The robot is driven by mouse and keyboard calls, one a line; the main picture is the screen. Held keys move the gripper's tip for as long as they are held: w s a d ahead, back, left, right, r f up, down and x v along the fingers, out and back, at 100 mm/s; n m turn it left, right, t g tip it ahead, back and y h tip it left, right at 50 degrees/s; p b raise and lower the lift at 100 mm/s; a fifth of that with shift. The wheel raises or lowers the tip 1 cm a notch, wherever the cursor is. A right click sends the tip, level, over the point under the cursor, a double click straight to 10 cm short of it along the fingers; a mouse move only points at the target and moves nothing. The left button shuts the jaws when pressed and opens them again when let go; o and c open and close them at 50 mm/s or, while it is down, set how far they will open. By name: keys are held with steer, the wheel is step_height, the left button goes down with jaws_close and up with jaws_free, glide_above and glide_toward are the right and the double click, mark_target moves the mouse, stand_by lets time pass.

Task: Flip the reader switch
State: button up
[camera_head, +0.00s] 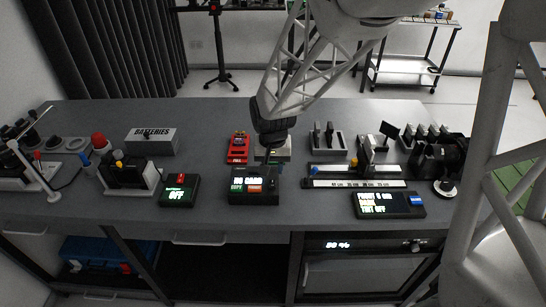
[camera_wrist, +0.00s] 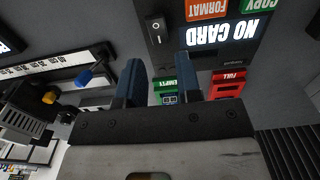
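The card reader (camera_head: 254,185) is a black box on the table, below my gripper in the head view. Its lit display (camera_wrist: 222,35) reads "NO CARD" in the wrist view, upside down. A black rocker switch (camera_wrist: 157,30) sits beside the display on the reader's top. My gripper (camera_wrist: 160,62) has two blue fingers spread apart with nothing held between them. In the wrist view the fingertips lie just below the switch, apart from it. In the head view the gripper's dark wrist (camera_head: 272,128) is above and behind the reader, and the fingertips are hard to make out.
A green "EMPTY" card holder (camera_wrist: 166,92) shows between the fingers, lower down. A red "FULL" holder (camera_head: 238,148) stands behind the reader. A slider rail (camera_head: 355,183) and a display box (camera_head: 388,205) are to the right. An "OFF" box (camera_head: 179,190) is left.

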mark_target(273, 180)
steer(key=shift+f, duration=2.05)
steer(key=shift+c, duration=0.2)
jaws_close()
steer(key=shift+s+r+t, duration=0.1)
steer(key=shift+t, duration=0.6)
